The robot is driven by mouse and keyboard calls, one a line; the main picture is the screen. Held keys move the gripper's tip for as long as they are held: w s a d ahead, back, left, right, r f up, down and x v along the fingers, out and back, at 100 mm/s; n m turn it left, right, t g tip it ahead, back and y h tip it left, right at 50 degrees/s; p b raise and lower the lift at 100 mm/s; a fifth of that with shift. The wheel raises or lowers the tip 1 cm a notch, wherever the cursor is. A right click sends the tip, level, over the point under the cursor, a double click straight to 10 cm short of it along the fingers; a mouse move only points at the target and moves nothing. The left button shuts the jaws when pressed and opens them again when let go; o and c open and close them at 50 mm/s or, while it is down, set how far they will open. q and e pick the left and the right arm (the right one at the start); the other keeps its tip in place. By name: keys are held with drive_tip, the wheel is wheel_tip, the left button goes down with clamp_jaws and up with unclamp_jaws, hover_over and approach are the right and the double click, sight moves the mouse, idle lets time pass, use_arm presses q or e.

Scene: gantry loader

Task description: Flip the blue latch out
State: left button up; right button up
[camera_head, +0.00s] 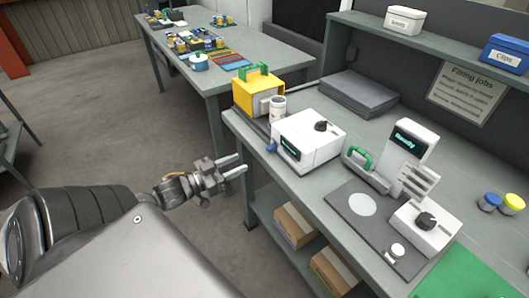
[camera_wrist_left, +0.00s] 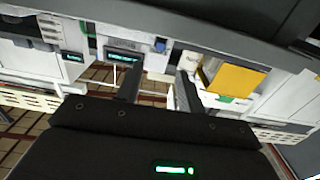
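The blue latch (camera_head: 271,147) is a small blue piece at the front left corner of a white machine (camera_head: 308,138) with a dark screen and a black knob. In the left wrist view the scene appears upside down, and the latch is a small blue spot (camera_wrist_left: 160,45) near the machine's lit screen. My left gripper (camera_head: 238,165) is to the left of the latch, off the bench's front edge and apart from it. Its two fingers are spread with nothing between them; they also show in the left wrist view (camera_wrist_left: 157,88). My right gripper is not in view.
A yellow box with a green handle (camera_head: 258,93) and a white cylinder (camera_head: 277,108) stand beside the machine. To the right are another white machine (camera_head: 409,148) and a dark plate (camera_head: 345,213). Cardboard boxes (camera_head: 295,225) sit on the lower shelf. The floor left of the bench is clear.

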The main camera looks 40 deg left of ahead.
sight(267, 150)
use_arm(q)
drive_tip(key=x, duration=1)
drive_tip(key=shift+w+p, duration=0.3)
drive_tip(key=shift+w, duration=0.1)
drive_tip(key=shift+c, duration=0.5)
clamp_jaws()
